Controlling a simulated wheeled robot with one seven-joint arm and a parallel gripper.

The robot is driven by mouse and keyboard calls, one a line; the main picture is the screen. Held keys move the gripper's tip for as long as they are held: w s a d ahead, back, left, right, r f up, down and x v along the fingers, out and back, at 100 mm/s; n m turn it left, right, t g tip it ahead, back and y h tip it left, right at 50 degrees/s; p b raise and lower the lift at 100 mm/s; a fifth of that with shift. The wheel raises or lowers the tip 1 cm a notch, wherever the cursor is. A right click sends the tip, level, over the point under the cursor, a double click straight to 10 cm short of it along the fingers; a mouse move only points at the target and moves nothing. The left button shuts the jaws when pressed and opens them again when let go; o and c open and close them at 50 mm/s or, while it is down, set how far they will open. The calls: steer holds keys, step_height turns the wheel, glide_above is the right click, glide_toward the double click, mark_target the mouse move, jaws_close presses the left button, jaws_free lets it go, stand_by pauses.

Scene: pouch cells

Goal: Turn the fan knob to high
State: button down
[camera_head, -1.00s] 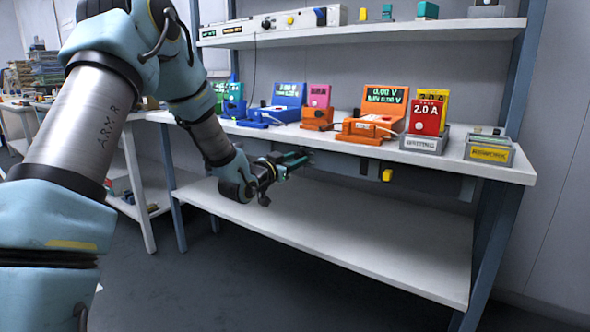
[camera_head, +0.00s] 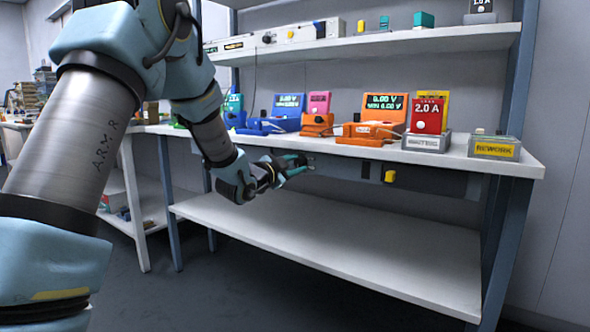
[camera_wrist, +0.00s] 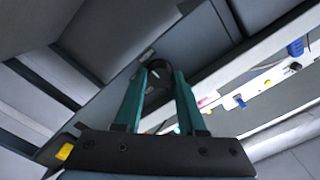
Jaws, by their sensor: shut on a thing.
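The fan knob (camera_wrist: 158,74) is a round dark knob with a light mark, on a grey panel under the bench's front edge. In the wrist view it sits between the fingertips of my gripper (camera_wrist: 160,82). My gripper's two teal fingers are shut on the knob, one on each side. In the head view my gripper (camera_head: 296,165) reaches the panel just below the worktop, and the fingers and wrist hide the knob. The panel's markings are too small to read, so I cannot tell the setting.
A yellow knob or button (camera_head: 389,176) sits on the same panel to the right. Above, the worktop (camera_head: 480,165) carries orange, blue and red testers and a REWORK tray (camera_head: 494,149). The lower shelf (camera_head: 340,250) is bare.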

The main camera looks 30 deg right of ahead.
steer(key=shift+f, duration=0.15)
steer(key=shift+c, duration=2.4)
jaws_free()
steer(key=shift+a, duration=0.1)
steer(key=p+v, duration=0.1)
steer(key=v, duration=0.9)
steer(key=shift+s+a, duration=0.2)
steer(key=shift+a, duration=0.1)
